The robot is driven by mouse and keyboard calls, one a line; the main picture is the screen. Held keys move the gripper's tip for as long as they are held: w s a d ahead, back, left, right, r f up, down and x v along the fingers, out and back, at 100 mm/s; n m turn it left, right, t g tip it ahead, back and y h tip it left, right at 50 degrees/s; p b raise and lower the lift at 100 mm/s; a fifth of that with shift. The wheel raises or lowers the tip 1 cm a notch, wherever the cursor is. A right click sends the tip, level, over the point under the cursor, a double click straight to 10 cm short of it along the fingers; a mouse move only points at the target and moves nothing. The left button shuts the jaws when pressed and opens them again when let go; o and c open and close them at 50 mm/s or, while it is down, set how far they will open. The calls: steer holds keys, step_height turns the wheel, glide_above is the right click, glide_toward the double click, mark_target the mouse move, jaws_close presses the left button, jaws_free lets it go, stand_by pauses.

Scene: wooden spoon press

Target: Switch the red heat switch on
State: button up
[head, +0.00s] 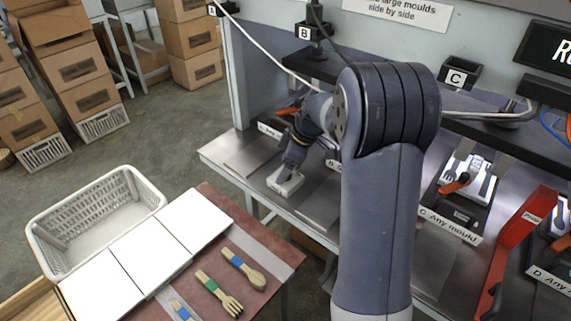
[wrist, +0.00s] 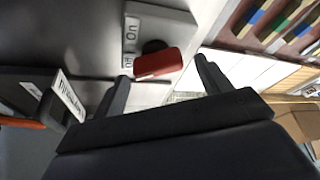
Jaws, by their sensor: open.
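The red heat switch (wrist: 160,63) shows in the wrist view as a short red lever on a black pivot. It stands by a pale label plate (wrist: 131,36) marked "On" at the top, with a second, partly hidden word below. The lever lies nearer that lower word. In the wrist view my gripper (wrist: 162,84) is open, with one finger to each side of the lever and no clear contact. In the head view my gripper reaches down to a pale switch box (head: 285,186) on the steel bench; the red lever is hidden there.
The steel bench (head: 318,205) carries mould presses, including the "C Any mould" press (head: 450,222). In the wrist view a labelled press part (wrist: 60,98) is close at left.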

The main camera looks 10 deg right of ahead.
steer(key=shift+c, duration=0.3)
steer(key=c, duration=0.9)
steer(key=shift+m, duration=0.3)
steer(key=m+t+b, duration=0.1)
steer(key=m+b, duration=0.1)
steer(key=shift+f+m, duration=0.1)
steer(key=shift+m, duration=0.2)
steer(key=m+h, duration=0.1)
steer(key=m, duration=0.1)
steer(key=shift+m+t+b, duration=0.3)
steer(key=shift+t+b, duration=0.1)
steer(key=m+h, duration=0.1)
steer(key=m, duration=0.3)
steer(key=shift+r+t+h, duration=0.2)
steer(key=shift+t+h, duration=0.2)
steer(key=shift+m+h+p, duration=0.3)
steer(key=shift+m+p, duration=0.15)
steer(key=shift+m, duration=0.65)
